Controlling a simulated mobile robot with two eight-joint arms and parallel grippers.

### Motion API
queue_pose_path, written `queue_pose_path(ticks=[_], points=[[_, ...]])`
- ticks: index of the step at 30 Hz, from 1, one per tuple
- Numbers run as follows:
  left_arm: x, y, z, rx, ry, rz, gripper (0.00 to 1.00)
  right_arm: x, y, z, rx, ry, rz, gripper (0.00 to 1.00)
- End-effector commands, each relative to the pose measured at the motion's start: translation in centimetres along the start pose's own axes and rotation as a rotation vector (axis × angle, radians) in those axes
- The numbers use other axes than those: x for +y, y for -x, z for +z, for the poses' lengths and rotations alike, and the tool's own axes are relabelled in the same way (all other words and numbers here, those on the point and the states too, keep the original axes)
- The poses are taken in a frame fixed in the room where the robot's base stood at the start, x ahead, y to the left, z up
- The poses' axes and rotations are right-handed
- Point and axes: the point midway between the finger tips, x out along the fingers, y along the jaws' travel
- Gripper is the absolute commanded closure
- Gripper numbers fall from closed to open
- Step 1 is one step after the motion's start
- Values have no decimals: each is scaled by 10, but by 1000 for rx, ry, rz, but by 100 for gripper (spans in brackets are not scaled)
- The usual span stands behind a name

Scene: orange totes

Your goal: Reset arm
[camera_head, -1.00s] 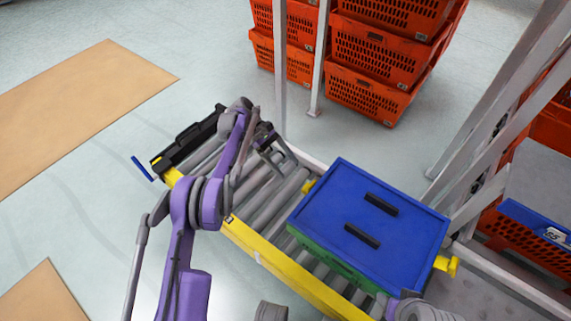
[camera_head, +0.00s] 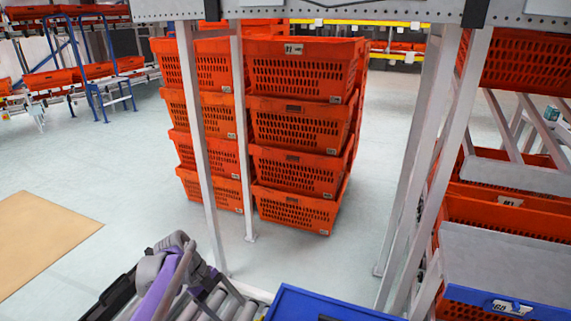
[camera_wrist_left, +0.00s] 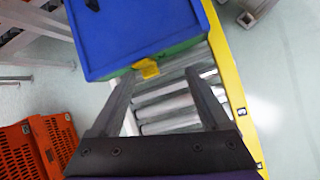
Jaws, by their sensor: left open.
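My left arm comes in at the bottom left of the head view, over the roller conveyor (camera_head: 240,306). In the left wrist view, my left gripper (camera_wrist_left: 162,76) is open, with nothing between its fingers. Grey rollers and a yellow rail (camera_wrist_left: 238,95) lie beneath it. A blue-topped tote (camera_wrist_left: 135,30) with a green side sits just beyond the fingertips, and a yellow clip (camera_wrist_left: 147,68) is at its near edge. The tote's top (camera_head: 315,306) shows only partly at the bottom of the head view. My right gripper is not in view.
Stacked orange totes (camera_head: 300,125) stand behind grey posts (camera_head: 200,150). A rack (camera_head: 425,150) with orange totes (camera_head: 500,215) is at the right. A tan floor patch (camera_head: 40,240) and open floor lie to the left.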

Motion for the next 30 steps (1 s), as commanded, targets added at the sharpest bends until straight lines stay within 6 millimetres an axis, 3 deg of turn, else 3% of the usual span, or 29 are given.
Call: queue_pose_path(ticks=[1, 6, 15, 21, 30], points=[[-10, 5, 17, 43, -48, -7, 20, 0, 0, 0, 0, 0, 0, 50], [-48, 14, 58, 195, -224, -39, 20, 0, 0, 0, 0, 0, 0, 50], [-136, 8, 116, 451, -562, -130, 20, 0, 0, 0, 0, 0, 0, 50], [-189, -8, 136, 582, -755, -197, 20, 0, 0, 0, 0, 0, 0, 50], [-242, -29, 149, 714, -965, -280, 20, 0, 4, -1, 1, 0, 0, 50]])
